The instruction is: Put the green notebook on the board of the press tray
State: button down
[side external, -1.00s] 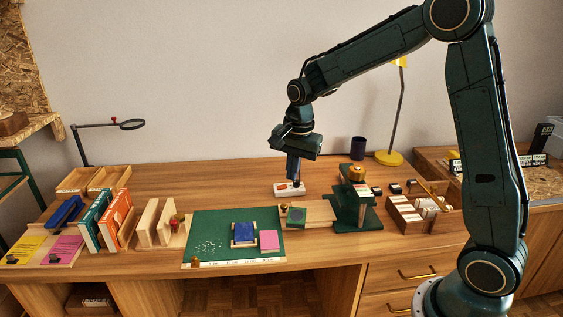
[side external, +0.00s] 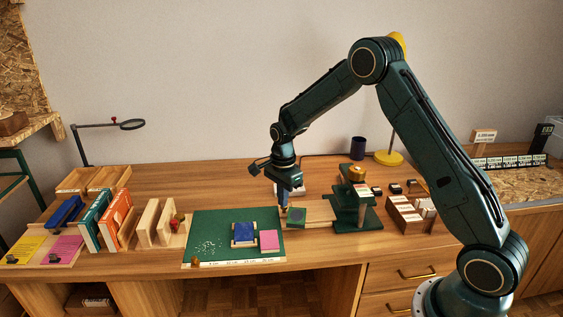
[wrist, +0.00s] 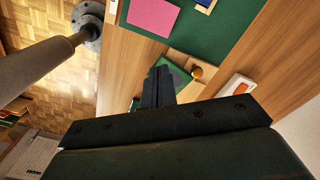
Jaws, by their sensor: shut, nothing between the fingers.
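The small green notebook (side external: 296,218) lies at the left end of the press tray (side external: 318,211), a pale wooden board running out from the dark green press (side external: 349,217). A brass knob (side external: 285,209) is at that end of the tray. In the wrist view the green notebook (wrist: 177,76) and the knob (wrist: 197,72) show just beyond my fingers, which hide part of the notebook. My gripper (side external: 283,206) is shut and empty, pointing down close to the knob and notebook. Whether it touches either, I cannot tell.
A green cutting mat (side external: 210,226) left of the tray carries a blue notebook (side external: 243,231) and a pink one (side external: 269,239). A white box (side external: 297,190) stands behind the tray. Upright books (side external: 98,216) and wooden dividers (side external: 150,221) stand left. A compartment box (side external: 407,213) stands right.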

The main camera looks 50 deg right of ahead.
aim_at(292, 220)
jog(key=shift+f, duration=4.9)
jog(key=shift+s+d, duration=0.2)
jog(key=shift+d, duration=0.75)
jog(key=shift+s+d, duration=0.15)
jog(key=shift+d, duration=0.8)
notch_tip(292, 220, up, 10)
